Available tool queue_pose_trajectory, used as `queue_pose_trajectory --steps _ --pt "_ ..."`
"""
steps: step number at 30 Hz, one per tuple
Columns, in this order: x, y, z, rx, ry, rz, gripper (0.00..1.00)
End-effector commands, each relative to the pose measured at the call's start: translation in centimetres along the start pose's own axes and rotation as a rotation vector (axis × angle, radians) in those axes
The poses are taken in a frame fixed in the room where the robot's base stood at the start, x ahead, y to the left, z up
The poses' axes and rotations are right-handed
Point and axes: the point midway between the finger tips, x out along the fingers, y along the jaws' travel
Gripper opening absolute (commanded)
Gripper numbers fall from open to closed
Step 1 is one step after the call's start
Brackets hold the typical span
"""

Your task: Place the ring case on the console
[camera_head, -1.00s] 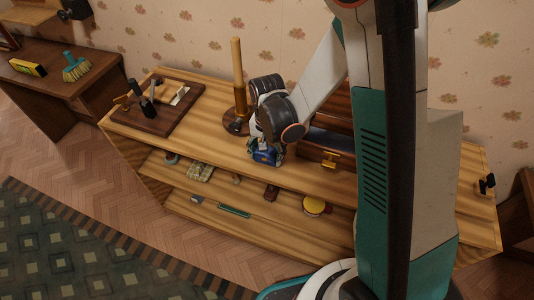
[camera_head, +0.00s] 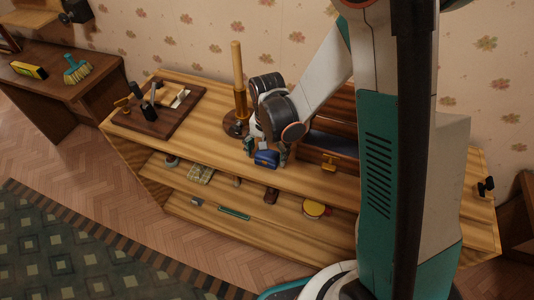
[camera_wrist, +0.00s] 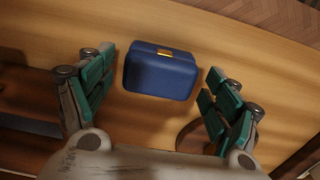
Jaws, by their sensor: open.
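The ring case is a small blue box with a gold clasp; in the wrist view the ring case (camera_wrist: 161,73) rests on the wooden top of the console (camera_wrist: 250,55). In the head view the ring case (camera_head: 267,159) is near the front edge of the console (camera_head: 215,130), below my wrist. My gripper (camera_wrist: 157,85) is open, with its teal fingers apart on either side of the case and a visible gap to each. In the head view my gripper (camera_head: 266,151) is partly hidden by my wrist.
A wooden post on a round base (camera_head: 238,85) stands just left of my wrist. A dark wooden board (camera_head: 158,115) with small items lies further left. A wooden box with a gold clasp (camera_head: 328,161) is close on the right. Shelves below hold several small things.

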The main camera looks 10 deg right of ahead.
Motion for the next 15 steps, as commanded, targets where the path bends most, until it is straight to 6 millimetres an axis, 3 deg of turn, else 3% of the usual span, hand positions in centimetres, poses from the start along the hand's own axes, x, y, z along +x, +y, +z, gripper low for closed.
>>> queue_pose_trajectory --steps 9,15 --pt "-7.0 0.0 0.0 0.0 0.0 0.0 0.82" --pt "-9.7 0.0 0.0 0.0 0.0 0.0 0.82"
